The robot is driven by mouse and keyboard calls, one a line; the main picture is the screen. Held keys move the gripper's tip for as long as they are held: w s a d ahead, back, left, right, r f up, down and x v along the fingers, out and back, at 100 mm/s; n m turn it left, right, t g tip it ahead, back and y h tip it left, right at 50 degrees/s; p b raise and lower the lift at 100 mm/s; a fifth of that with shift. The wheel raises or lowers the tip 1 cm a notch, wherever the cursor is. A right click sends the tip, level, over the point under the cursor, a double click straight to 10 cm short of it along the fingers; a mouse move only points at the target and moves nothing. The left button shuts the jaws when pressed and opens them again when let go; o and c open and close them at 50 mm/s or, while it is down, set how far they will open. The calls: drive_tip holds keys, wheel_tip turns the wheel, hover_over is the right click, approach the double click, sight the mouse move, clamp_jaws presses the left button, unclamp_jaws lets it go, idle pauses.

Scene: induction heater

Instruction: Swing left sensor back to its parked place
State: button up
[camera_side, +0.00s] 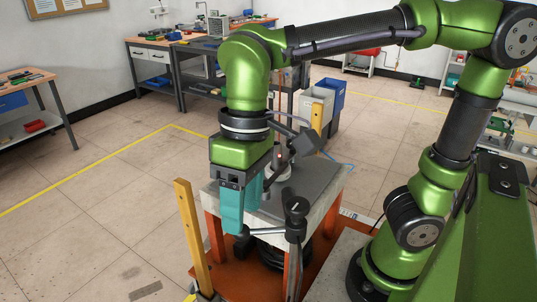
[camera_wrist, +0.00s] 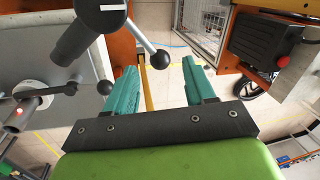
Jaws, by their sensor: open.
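My gripper (camera_side: 234,222) has teal fingers and points down beside the front edge of the table. Its jaws are open and empty, as the wrist view also shows (camera_wrist: 160,72). A dark sensor head on a post (camera_side: 296,207) stands at the table's near corner, and its dark body (camera_wrist: 85,38) fills the top left of the wrist view. A silver lever ending in a black ball (camera_wrist: 160,60) reaches from it, with the ball between the fingertips in the picture; contact cannot be told. A second dark head (camera_side: 304,143) stands farther back. Which is the left sensor is unclear.
The grey worktable (camera_side: 322,186) lies right of my gripper. Another rod with a black ball (camera_wrist: 72,89) lies left of the fingers, near a small red glow (camera_wrist: 18,113). A yellow post (camera_side: 190,232) stands close at left. Open floor lies beyond it.

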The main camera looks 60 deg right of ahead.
drive_tip(key=shift+s+a+f, duration=0.1)
drive_tip(key=shift+a+f, duration=0.05)
drive_tip(key=shift+f, duration=0.65)
drive_tip(key=shift+a+f, duration=0.15)
drive_tip(key=shift+f, duration=0.6)
clamp_jaws()
